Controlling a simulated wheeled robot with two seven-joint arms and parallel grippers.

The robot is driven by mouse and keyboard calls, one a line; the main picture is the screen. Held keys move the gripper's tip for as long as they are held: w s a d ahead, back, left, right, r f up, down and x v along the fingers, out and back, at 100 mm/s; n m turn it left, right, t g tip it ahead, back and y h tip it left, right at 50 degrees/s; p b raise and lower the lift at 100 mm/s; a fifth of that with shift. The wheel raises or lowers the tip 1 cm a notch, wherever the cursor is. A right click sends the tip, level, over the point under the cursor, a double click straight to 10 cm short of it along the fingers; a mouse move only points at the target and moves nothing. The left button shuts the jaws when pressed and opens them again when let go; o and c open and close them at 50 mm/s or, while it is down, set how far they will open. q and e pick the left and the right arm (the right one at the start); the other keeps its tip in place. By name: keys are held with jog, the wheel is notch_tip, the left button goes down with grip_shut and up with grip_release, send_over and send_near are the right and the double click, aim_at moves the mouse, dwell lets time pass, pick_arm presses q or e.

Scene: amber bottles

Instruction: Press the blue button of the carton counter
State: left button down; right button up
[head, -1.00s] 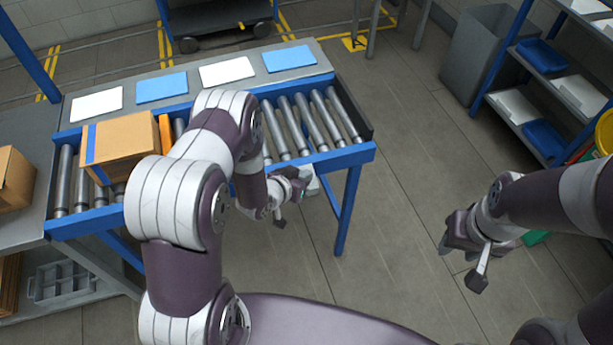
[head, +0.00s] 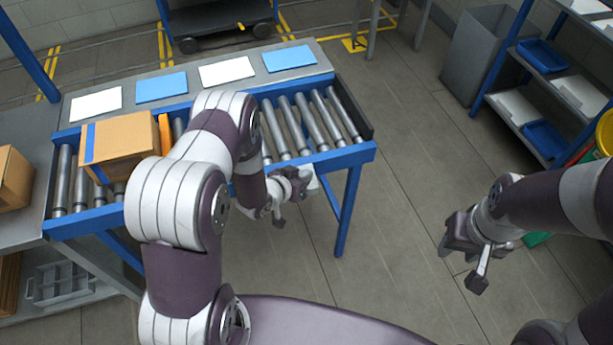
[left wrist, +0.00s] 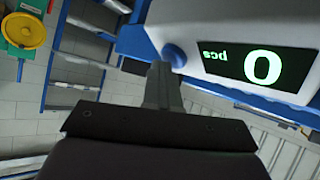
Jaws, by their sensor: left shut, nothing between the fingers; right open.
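The carton counter (left wrist: 235,45) fills the upper right of the left wrist view; it is a pale box with a blue edge and a dark display reading a green "0" and "pcs". Its round blue button (left wrist: 174,54) sits beside the display. My left gripper (left wrist: 163,72) is shut and empty, its tips right by the button; I cannot tell whether they touch it. In the head view my left gripper (head: 301,181) is at the conveyor's front right, against the pale counter (head: 311,180), mostly hidden. My right gripper (head: 447,243) is open and empty over the floor.
A roller conveyor (head: 359,156) with a blue frame carries a cardboard carton (head: 124,137) on the left. White and blue sheets lie along its back ledge. Another carton (head: 14,178) stands at far left. A shelf rack (head: 497,79) stands at right; the floor between is clear.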

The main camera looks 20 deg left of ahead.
pick_arm(q)
jog(key=shift+s+d+r, duration=0.15)
jog(key=shift+r, duration=0.05)
notch_tip(320, 180, up, 5)
jog(key=s+d+p, duration=0.1)
jog(key=s+p, duration=0.1)
jog(key=p, duration=0.3)
jog(key=shift+s+d+r, duration=0.15)
jog(key=shift+s+d, duration=0.1)
jog(key=shift+d, duration=0.05)
